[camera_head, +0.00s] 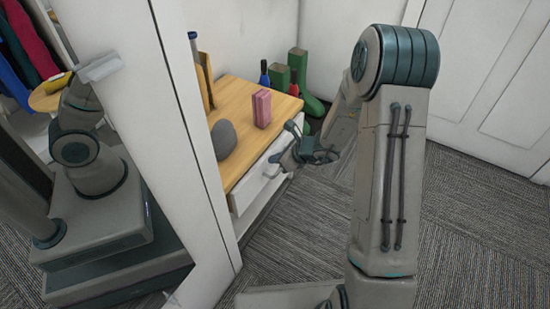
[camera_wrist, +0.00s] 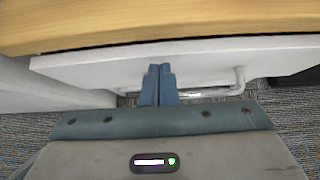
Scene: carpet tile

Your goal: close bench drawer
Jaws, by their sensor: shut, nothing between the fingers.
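The bench (camera_head: 236,92) has a light wooden top and a white drawer (camera_head: 250,190) below it. In the wrist view the white drawer front (camera_wrist: 100,62) runs across under the wooden top (camera_wrist: 150,22), with a thin dark line between them. How far the drawer stands out is hard to tell. In the head view my gripper (camera_head: 290,157) is by the right part of the drawer front.
On the bench top are a grey rounded object (camera_head: 223,139) and a pink block (camera_head: 262,108). Green boots (camera_head: 298,62) and bottle-like objects stand behind. A white upright edge (camera_head: 190,130) is close on the left, beside a reflection of my body. Carpet at right is clear.

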